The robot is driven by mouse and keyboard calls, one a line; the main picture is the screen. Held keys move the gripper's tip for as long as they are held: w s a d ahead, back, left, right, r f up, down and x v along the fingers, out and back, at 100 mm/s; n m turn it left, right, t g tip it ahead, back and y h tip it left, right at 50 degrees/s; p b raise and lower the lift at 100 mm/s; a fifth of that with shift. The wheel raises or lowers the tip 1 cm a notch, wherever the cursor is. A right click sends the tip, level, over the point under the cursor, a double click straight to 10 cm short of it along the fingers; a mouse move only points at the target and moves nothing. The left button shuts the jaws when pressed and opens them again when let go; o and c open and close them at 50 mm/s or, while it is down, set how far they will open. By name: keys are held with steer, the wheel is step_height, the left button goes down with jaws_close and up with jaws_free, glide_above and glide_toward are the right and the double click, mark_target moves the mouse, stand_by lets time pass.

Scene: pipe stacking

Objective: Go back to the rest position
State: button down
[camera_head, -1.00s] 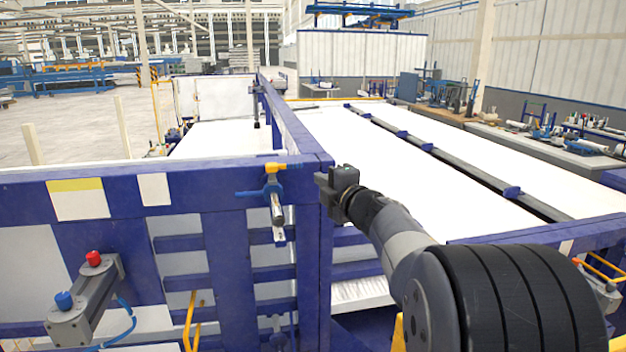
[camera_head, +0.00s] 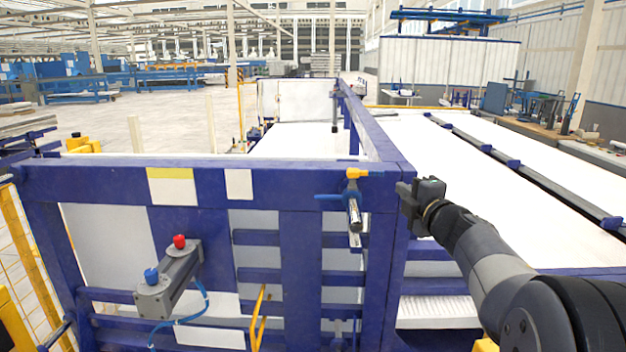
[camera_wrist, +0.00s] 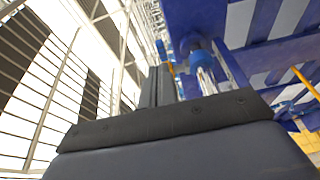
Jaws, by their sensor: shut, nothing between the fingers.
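My gripper (camera_head: 408,203) is at the end of my outstretched arm, in the right half of the head view. It is beside the corner post of the blue frame (camera_head: 295,180). In the wrist view my gripper's fingers (camera_wrist: 160,86) are together with nothing between them. To the left of my gripper in the head view, a metal cylinder with a yellow and blue valve (camera_head: 354,212) is mounted on the frame; a blue-collared metal cylinder also shows in the wrist view (camera_wrist: 204,66). I cannot tell whether my gripper touches the frame.
A grey box with red and blue buttons (camera_head: 170,281) is on the frame's front. White flat surfaces (camera_head: 400,150) stretch behind the frame. A yellow fence (camera_head: 25,265) stands at the left. Workbenches (camera_head: 545,130) line the right back. Open floor lies at the back left.

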mark_target(382, 175)
steer(key=w, duration=0.2)
steer(key=w+a+p, duration=0.1)
steer(key=w, duration=0.4)
steer(key=shift+w+a+p, duration=0.2)
steer(key=shift+w+p, duration=0.15)
steer(key=shift+s, duration=0.15)
